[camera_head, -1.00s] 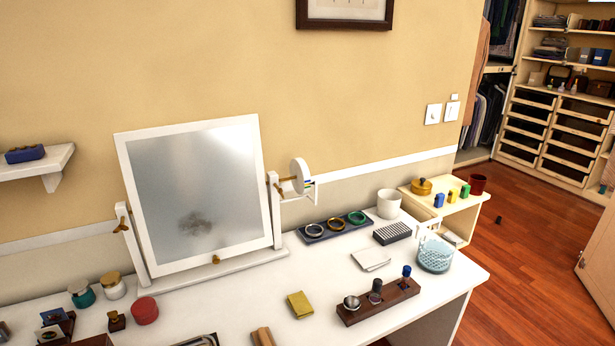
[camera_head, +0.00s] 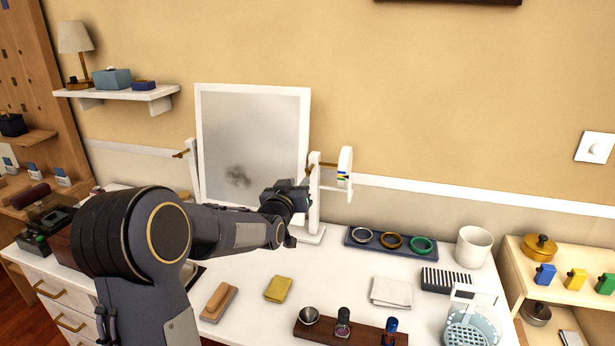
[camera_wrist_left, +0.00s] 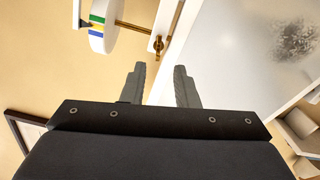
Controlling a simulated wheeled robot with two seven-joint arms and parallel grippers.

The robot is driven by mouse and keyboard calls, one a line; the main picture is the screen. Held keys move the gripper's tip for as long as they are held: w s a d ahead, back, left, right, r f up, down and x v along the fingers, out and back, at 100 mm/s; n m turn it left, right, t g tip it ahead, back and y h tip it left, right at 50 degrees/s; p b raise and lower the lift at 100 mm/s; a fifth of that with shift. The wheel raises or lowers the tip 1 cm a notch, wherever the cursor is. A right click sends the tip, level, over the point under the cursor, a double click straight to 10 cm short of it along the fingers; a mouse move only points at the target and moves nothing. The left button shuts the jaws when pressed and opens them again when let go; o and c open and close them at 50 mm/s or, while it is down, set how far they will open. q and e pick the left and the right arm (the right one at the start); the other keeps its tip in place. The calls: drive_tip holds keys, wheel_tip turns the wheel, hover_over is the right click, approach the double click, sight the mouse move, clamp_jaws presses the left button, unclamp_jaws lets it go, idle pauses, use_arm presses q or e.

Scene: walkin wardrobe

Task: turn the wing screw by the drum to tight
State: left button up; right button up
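The white drum (camera_head: 345,166) with blue, yellow and green marks stands at the right of the mirror (camera_head: 250,140); the drum also shows at the top left of the left wrist view (camera_wrist_left: 103,28). A brass wing screw (camera_wrist_left: 158,44) sits on the white post beside the drum, on the mirror side; in the head view it is small (camera_head: 311,168). My left gripper (camera_head: 299,191) is in front of the mirror's right edge, just below the screw. In the left wrist view its fingers (camera_wrist_left: 160,80) are apart and empty, with the screw beyond their tips. My right gripper is not visible.
The white tabletop (camera_head: 255,318) holds a ring tray (camera_head: 366,248), a yellow cloth (camera_head: 278,289), a wooden block (camera_head: 218,302) and a dark wooden stand (camera_head: 370,335). A wall shelf (camera_head: 120,97) is at the left. The air right of the drum is clear.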

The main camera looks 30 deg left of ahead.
sight(306, 172)
use_arm(q)
drive_tip(key=p+x, duration=0.1)
drive_tip(key=x, duration=0.7)
drive_tip(key=shift+w+r+p, duration=0.1)
drive_tip(key=shift+w+p, duration=0.1)
drive_tip(key=shift+p, duration=0.2)
clamp_jaws()
